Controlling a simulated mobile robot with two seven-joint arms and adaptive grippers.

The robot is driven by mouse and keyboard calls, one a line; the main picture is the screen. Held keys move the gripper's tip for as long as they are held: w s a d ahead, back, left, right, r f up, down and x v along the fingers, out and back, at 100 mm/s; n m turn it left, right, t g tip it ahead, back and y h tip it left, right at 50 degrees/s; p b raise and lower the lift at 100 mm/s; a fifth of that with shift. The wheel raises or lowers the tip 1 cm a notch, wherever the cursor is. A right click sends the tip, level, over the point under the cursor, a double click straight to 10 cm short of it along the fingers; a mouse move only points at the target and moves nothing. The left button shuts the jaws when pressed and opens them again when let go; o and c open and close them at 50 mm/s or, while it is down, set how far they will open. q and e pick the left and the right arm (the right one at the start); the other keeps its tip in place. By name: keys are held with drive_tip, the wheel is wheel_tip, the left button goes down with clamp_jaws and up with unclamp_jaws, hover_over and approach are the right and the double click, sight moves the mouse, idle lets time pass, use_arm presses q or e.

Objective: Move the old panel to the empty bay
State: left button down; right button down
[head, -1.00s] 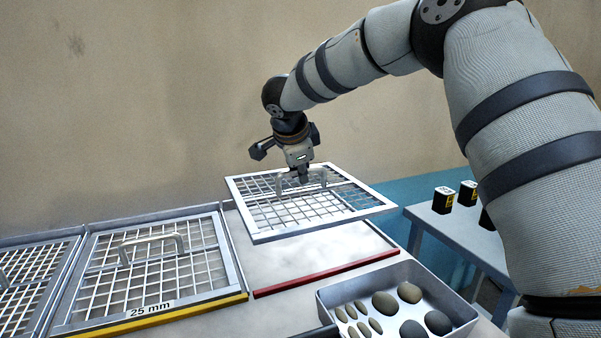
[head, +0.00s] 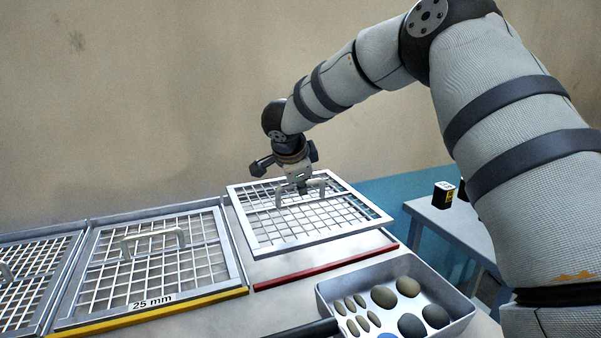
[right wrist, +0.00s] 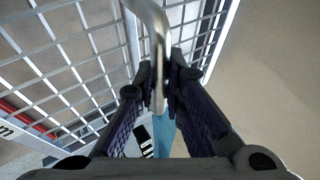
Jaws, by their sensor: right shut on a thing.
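A square wire-mesh panel (head: 266,238) with a pale frame hangs at the bay with the red front strip (head: 325,268). My right gripper (head: 302,187) is shut on the panel's bar handle (head: 318,188). In the right wrist view the handle (right wrist: 154,35) runs between the fingers of the gripper (right wrist: 158,92), with the mesh behind. The panel covers most of the bay; a bare strip shows at its front. Whether its back edge touches the bay cannot be told. My left gripper is not in view.
A "25 mm" panel (head: 238,270) sits in the yellow-striped bay to the left, with another panel (head: 62,262) beyond it. A grey tray (head: 462,318) of stones stands at the front right. A side table (head: 440,222) with a small dark box (head: 444,195) is farther right.

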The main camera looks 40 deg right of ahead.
sight(300, 203)
drive_tip(key=shift+f, duration=2.3)
drive_tip(key=c, duration=1.6)
unclamp_jaws()
drive_tip(key=shift+f, duration=0.15)
drive_tip(key=v, duration=1.2)
